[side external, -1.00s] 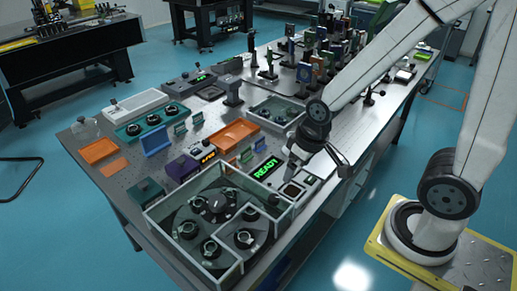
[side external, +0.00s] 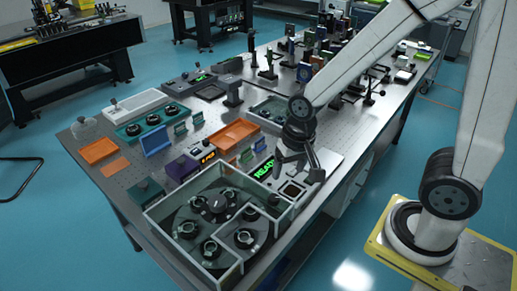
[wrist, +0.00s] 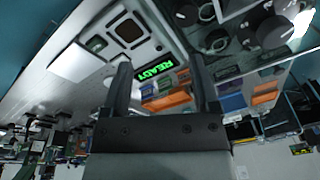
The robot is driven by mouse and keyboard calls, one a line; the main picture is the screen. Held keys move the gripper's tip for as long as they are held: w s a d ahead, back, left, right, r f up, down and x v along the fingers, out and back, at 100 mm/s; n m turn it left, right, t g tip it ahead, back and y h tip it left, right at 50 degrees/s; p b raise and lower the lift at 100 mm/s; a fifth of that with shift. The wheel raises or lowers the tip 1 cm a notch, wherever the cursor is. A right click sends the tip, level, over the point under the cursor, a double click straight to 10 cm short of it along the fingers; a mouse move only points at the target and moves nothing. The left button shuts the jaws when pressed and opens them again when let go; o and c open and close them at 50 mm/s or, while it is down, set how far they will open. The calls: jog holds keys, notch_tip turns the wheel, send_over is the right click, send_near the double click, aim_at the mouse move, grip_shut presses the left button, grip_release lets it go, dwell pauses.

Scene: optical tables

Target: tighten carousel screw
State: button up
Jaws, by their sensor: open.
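The carousel (side external: 187,207) is a dark round plate with several black ring-shaped mounts, inside a clear-walled enclosure (side external: 158,231) at the table's near end. In the wrist view, part of the carousel's black mounts (wrist: 216,40) shows at the upper right. I cannot make out a particular screw. My gripper (side external: 298,172) is open and empty, above the table's right edge beside the green READY display (side external: 263,170), up and to the right of the enclosure. In the wrist view, its two fingers (wrist: 160,66) are spread apart with the READY display (wrist: 154,71) visible between them.
A white unit with a dark square opening (side external: 292,190) lies below my gripper. Orange trays (side external: 233,132), a purple box (side external: 182,168) and a green box (side external: 147,189) stand left of the display. Many optical mounts (side external: 305,72) crowd the far end.

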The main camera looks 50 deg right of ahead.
aim_at(274, 197)
jog(key=a+m, duration=0.1)
jog(key=m, duration=0.1)
jog(key=a+m+g, duration=0.1)
jog(key=m, duration=0.2)
jog(key=w+a+m, duration=0.1)
jog(key=m, duration=0.2)
jog(key=shift+w+a+r+g, duration=0.1)
jog(key=shift+a+r+g, duration=0.2)
jog(key=shift+r, duration=0.1)
jog(key=shift+f, duration=0.15)
jog(key=shift+f, duration=3.75)
jog(key=shift+c, duration=0.2)
grip_shut()
